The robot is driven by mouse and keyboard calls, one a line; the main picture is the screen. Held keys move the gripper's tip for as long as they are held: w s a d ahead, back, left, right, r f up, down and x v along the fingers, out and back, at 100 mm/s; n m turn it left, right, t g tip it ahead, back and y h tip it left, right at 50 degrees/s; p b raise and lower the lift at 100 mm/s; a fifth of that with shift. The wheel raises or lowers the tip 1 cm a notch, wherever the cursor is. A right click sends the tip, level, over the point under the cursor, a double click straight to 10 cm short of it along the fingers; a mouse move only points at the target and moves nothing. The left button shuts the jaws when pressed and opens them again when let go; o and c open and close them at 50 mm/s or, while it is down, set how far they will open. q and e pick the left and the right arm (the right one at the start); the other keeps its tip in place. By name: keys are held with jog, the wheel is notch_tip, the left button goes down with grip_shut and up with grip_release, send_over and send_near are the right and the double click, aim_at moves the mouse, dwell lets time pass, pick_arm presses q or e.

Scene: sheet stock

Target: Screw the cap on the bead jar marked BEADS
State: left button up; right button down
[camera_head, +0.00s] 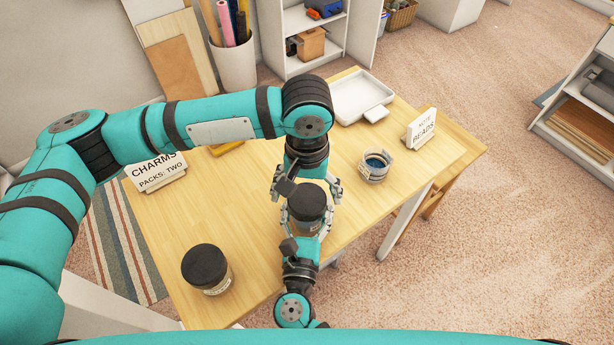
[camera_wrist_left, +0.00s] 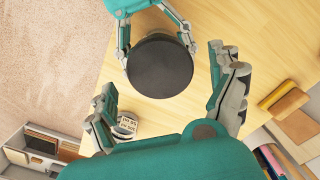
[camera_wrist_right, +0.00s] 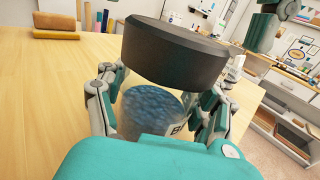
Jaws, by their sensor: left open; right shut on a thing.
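The bead jar (camera_wrist_right: 150,108) is clear with blue beads and a white label whose visible letter is "B". A wide black cap (camera_wrist_right: 175,52) sits over its mouth; it also shows in the head view (camera_head: 307,200). I cannot tell how tightly it is seated. My right gripper (camera_wrist_right: 160,105) is shut on the jar body from the near side. My left gripper (camera_wrist_left: 165,88) is open above the cap, with its fingers on either side and apart from it. The jar body is mostly hidden under the cap in the head view.
Another black-capped jar (camera_head: 207,268) stands at the table's near left. A small container with blue contents (camera_head: 375,166) stands right, near the "BEADS" sign (camera_head: 421,128). A "CHARMS" sign (camera_head: 157,172) is at left, a white tray (camera_head: 360,98) at back.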

pick_arm(q)
jog(key=shift+f, duration=0.7)
jog(key=c, duration=1.3)
jog(key=m, duration=0.3)
jog(key=shift+m, duration=0.4)
jog(key=m, duration=0.4)
jog(key=shift+m, duration=0.3)
jog(key=m, duration=1)
jog(key=shift+m, duration=0.3)
jog(key=o, duration=1.4)
